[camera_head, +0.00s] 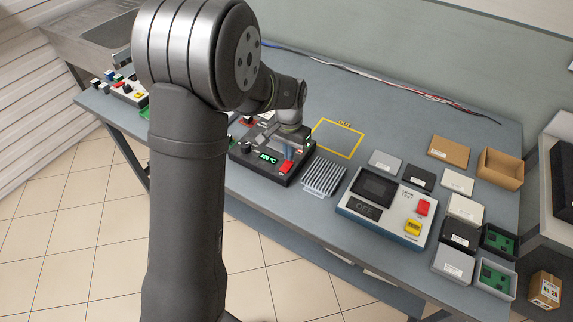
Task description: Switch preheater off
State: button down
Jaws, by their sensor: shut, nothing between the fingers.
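A dark box with a lit green display, which looks like the preheater (270,172), sits near the front edge of the table, left of centre. It has a red switch (286,167) at its front right corner and a black knob (247,147) at its left. Whether the switch is on or off is too small to tell. My gripper (286,154) is shut and empty, pointing down over the right part of this box, just behind the red switch. Whether it touches the box is unclear. My wrist hides part of the box's back.
A finned metal block (324,177) stands close to the right of the box. Further right are a leak test unit (392,228) with red and yellow buttons, several small cases and an open cardboard box (500,170). A yellow-outlined area (352,157) behind is empty.

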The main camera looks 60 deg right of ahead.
jog(key=shift+f, duration=0.9)
dwell(0.4)
jog(key=shift+r, duration=3.55)
jog(key=shift+f, duration=0.1)
notch_tip(320, 180, down, 7)
jog(key=shift+r, duration=0.1)
